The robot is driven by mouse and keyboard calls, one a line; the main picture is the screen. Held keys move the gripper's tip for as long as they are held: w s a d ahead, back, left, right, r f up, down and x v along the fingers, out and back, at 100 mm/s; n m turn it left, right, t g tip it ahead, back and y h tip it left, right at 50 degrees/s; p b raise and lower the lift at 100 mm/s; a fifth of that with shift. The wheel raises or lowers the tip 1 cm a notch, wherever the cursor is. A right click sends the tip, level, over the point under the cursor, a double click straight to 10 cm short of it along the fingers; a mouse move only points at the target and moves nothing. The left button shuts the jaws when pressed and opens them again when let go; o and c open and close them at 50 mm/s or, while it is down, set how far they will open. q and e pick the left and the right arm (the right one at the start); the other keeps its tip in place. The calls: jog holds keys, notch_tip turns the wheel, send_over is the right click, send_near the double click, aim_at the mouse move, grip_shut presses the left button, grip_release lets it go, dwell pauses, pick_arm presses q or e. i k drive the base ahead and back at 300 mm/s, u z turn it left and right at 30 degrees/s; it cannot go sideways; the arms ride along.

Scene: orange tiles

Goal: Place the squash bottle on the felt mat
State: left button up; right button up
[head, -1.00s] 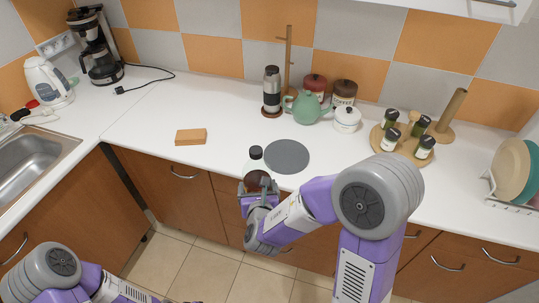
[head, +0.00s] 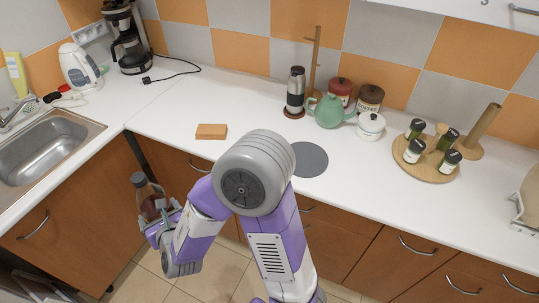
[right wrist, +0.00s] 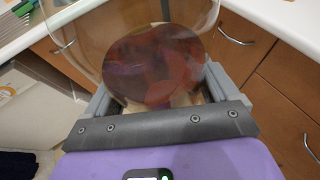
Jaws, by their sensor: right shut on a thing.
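The squash bottle (head: 149,197) has a dark cap and dark red-brown contents. My right gripper (head: 160,222) is shut on it and holds it nearly upright, in front of the lower cabinets and off the counter. In the right wrist view the clear bottle (right wrist: 155,65) fills the space between the fingers of my right gripper (right wrist: 158,95). The felt mat (head: 311,160) is a round grey disc lying flat and bare on the white counter, to the right of the bottle. My right arm covers counter near its left side. My left gripper is out of view.
An orange-brown block (head: 211,131) lies left of the mat. Behind the mat stand a dark flask (head: 295,91), a green teapot (head: 330,112) and a white pot (head: 370,126). A spice rack (head: 425,165) is to the right. The sink (head: 48,145) is at the left.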

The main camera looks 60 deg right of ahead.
aim_at(305, 157)
jog(key=u, duration=0.05)
jog(key=k, duration=0.6)
jog(key=z, duration=1.35)
